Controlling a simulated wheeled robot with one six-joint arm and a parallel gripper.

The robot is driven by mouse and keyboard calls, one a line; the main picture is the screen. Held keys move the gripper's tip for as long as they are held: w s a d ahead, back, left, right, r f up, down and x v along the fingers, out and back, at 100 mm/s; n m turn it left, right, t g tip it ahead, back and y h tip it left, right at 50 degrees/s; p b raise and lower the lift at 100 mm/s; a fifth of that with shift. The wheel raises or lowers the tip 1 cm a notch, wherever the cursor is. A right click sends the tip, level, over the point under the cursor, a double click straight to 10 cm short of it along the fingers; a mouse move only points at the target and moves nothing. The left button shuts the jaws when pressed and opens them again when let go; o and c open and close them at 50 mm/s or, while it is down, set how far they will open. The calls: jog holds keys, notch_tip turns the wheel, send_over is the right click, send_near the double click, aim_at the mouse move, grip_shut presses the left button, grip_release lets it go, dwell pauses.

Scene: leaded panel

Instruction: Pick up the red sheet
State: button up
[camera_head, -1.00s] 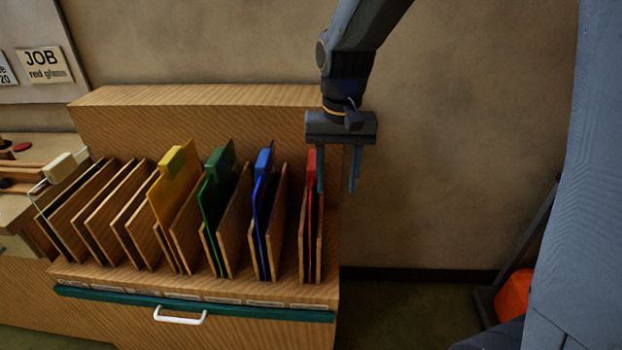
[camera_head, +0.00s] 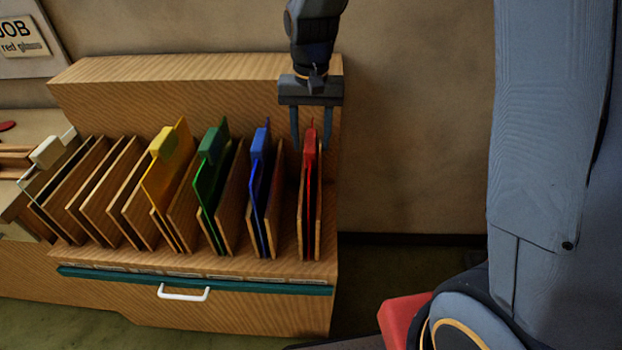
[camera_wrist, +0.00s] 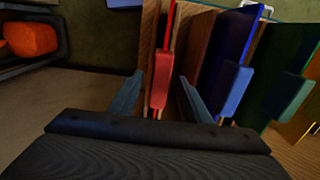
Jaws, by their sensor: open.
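The red sheet (camera_head: 311,190) stands upright in the rightmost slot of the wooden rack (camera_head: 200,76), with a red block-like tab (camera_head: 309,142) at its top. It also shows in the wrist view (camera_wrist: 162,75), between my fingers in the picture. My gripper (camera_head: 310,145) is open and empty, pointing down, with one finger to each side of the red tab in the picture. In the wrist view my gripper (camera_wrist: 158,95) also has its fingers apart, on either side of the tab. I cannot tell how far the fingertips are from the tab.
A blue sheet (camera_head: 257,200), a green sheet (camera_head: 209,185) and a yellow sheet (camera_head: 165,180) stand in slots to the left. A clear sheet (camera_head: 42,178) stands at the far left. Wooden dividers separate the slots. A white drawer handle (camera_head: 183,294) is below. An orange object (camera_wrist: 30,38) lies at the wrist view's left.

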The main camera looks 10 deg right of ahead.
jog(key=shift+f+p, duration=0.3)
jog(key=shift+f, duration=0.95)
jog(key=shift+c, duration=0.2)
grip_shut()
jog(key=shift+w+r, duration=0.1)
jog(key=shift+r, duration=0.1)
